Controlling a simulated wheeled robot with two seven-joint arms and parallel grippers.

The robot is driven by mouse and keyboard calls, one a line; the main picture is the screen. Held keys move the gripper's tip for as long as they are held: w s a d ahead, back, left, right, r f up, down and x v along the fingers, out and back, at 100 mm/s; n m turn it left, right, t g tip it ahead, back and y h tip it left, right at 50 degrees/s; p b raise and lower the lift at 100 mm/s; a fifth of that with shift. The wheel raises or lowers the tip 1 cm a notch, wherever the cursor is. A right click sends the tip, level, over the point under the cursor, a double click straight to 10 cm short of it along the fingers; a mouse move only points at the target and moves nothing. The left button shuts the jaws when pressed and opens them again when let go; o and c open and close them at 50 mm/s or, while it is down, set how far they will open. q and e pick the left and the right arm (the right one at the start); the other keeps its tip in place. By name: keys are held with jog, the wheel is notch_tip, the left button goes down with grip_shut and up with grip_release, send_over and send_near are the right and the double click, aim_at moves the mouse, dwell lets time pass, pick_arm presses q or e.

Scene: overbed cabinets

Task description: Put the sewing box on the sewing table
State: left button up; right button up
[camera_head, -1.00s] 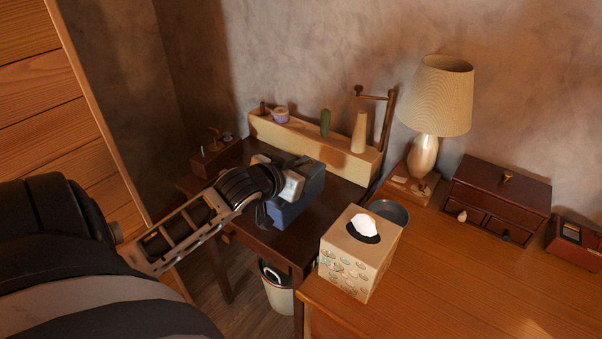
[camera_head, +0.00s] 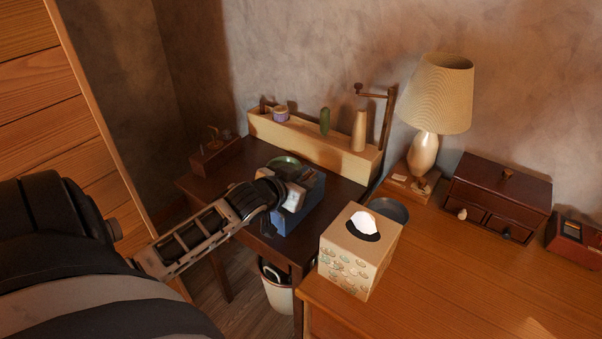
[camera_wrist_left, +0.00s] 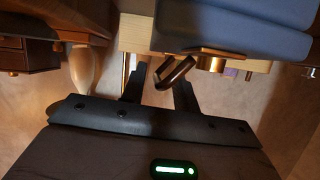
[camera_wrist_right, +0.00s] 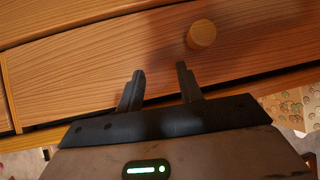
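The sewing box, a blue box (camera_head: 302,207), shows at the dark sewing table (camera_head: 225,179) in the head view. It looks level, but its underside contact is hidden. My left gripper (camera_head: 297,198) is at the box's near left side and covers part of it. In the left wrist view the blue box (camera_wrist_left: 235,28) fills the top, with a brass fitting and a tilted bronze handle (camera_wrist_left: 176,72). The fingers of my left gripper (camera_wrist_left: 160,85) stand apart, with the handle near their tips. My right gripper (camera_wrist_right: 160,78) is open and empty, facing a wooden drawer front.
A pale wooden organizer (camera_head: 305,140) runs along the table's back. A green round item (camera_head: 286,166) shows behind my left wrist. A tissue box (camera_head: 352,268), a lamp (camera_head: 425,152) and a dark drawer chest (camera_head: 500,184) stand on the right cabinet. A bin (camera_head: 278,296) is below.

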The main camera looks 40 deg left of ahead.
pick_arm(q)
jog(key=v, duration=1.2)
jog(key=shift+p, duration=0.45)
